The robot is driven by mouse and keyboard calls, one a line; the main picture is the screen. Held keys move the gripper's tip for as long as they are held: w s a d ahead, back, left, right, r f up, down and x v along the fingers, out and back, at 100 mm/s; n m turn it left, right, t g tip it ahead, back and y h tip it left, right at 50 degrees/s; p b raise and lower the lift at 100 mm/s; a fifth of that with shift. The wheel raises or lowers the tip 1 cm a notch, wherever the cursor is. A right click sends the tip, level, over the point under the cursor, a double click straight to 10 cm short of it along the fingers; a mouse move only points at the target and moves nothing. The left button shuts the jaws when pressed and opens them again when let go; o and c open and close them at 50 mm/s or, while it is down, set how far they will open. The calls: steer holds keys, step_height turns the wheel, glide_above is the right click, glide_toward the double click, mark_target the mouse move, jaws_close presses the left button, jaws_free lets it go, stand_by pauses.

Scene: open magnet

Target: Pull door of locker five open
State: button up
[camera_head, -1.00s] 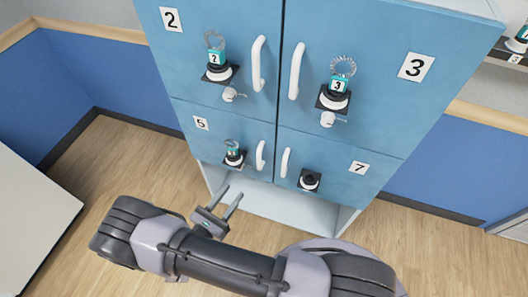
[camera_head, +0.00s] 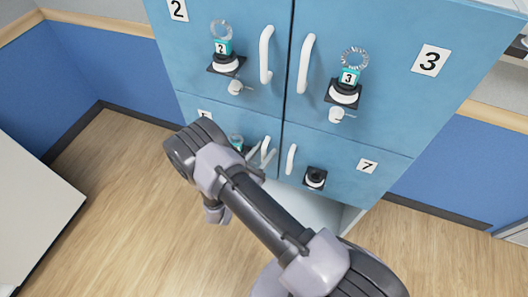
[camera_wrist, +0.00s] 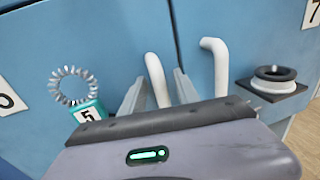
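The blue door of locker five (camera_head: 195,103) is at the lower left of the locker block and looks closed; my arm hides much of it in the head view. Its white bar handle (camera_wrist: 157,80) stands near the door's right edge and also shows in the head view (camera_head: 266,145). My gripper (camera_wrist: 160,88) is open, with one finger on each side of this handle. I cannot tell whether the fingers touch it. A teal key tag marked 5 (camera_wrist: 88,112) with a coil ring is left of the gripper.
Locker seven's handle (camera_wrist: 216,68) stands close to the right of my gripper, with a black round knob (camera_wrist: 273,76) beyond it. Locker two's handle (camera_head: 266,55) and locker three's handle (camera_head: 306,63) are above. Wooden floor (camera_head: 130,200) is clear at left.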

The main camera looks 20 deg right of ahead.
jaws_close()
stand_by(1.4)
